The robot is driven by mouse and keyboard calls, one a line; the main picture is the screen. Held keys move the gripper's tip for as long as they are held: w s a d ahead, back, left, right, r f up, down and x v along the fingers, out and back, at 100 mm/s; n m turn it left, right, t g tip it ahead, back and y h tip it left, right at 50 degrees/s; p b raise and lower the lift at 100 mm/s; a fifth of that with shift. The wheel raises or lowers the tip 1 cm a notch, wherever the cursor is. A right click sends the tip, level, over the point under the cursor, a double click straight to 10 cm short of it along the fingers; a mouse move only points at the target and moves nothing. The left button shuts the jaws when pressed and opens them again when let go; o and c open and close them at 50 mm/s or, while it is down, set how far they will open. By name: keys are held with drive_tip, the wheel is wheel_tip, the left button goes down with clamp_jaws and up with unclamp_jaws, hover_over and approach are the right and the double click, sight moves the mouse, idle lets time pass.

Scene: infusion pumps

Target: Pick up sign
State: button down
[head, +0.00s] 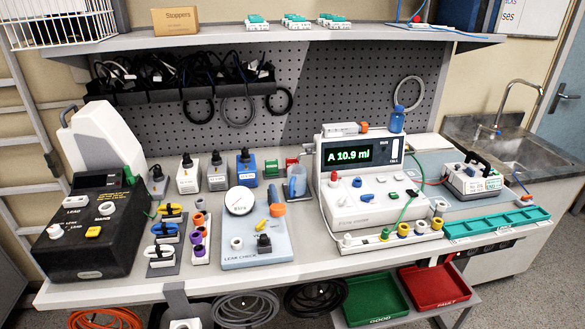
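No loose sign can be made out with certainty. A white board (530,17) with partly cut-off lettering hangs on the wall at the top right, above the sink. Small printed labels sit on several devices, too small to read well. My gripper is not in view.
The bench (110,288) is crowded with a black tester (88,248), a leak check plate (268,248), a pump showing "A 10.9 ml" (352,155) and a teal tray (495,224). Green (372,299) and red (435,286) bins sit below the front edge. A shelf (390,35) overhangs the back.

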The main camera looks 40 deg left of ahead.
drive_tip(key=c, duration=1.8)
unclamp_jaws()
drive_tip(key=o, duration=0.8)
